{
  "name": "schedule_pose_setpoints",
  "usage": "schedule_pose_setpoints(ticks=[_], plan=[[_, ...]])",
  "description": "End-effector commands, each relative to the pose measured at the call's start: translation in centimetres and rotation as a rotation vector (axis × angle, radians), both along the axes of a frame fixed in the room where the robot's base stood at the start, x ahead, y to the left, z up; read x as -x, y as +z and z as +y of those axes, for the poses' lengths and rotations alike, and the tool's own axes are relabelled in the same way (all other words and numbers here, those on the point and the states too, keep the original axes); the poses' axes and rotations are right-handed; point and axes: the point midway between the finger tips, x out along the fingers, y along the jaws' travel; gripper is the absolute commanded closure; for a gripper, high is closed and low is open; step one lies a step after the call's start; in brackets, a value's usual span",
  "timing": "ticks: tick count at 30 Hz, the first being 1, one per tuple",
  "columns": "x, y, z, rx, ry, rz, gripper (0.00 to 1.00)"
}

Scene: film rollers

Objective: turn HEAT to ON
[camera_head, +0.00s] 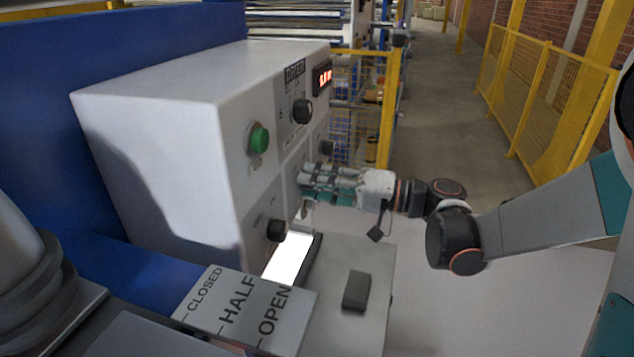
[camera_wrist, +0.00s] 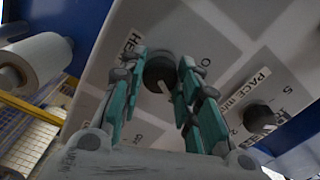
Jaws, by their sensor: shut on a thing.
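The HEAT knob (camera_wrist: 158,72) is a round black dial on the light grey panel, beside a partly covered HEAT label (camera_wrist: 131,46). My gripper (camera_wrist: 161,66) has its teal fingers on either side of the knob, shut on it. A pale mark shows at the knob's lower edge. Small lettering lies around the dial, partly hidden by the fingers, so I cannot tell the setting. In the head view my gripper (camera_head: 303,181) is at the right-hand face of the white control box (camera_head: 165,110) and hides the HEAT knob.
The PACE knob (camera_wrist: 258,118) is close by on the panel. A CLOSED/HALF/OPEN plate (camera_head: 245,308) is below. The aisle right is clear.

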Motion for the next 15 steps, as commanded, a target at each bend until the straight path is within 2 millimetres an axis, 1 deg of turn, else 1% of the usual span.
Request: schedule_pose_setpoints(ticks=[6,7,8,9,10,15], plan=[[-0.01,-0.05,-0.02,0.001,0.000,0.000,0.93],[-0.02,-0.04,-0.02,0.001,0.000,0.000,0.67],[-0.02,-0.04,-0.02,0.001,0.000,0.000,0.61],[-0.02,-0.04,-0.02,0.001,0.000,-0.001,0.52],[-0.02,-0.03,-0.02,0.001,0.000,-0.001,0.49],[-0.01,-0.02,-0.01,0.001,0.000,-0.001,0.49]])
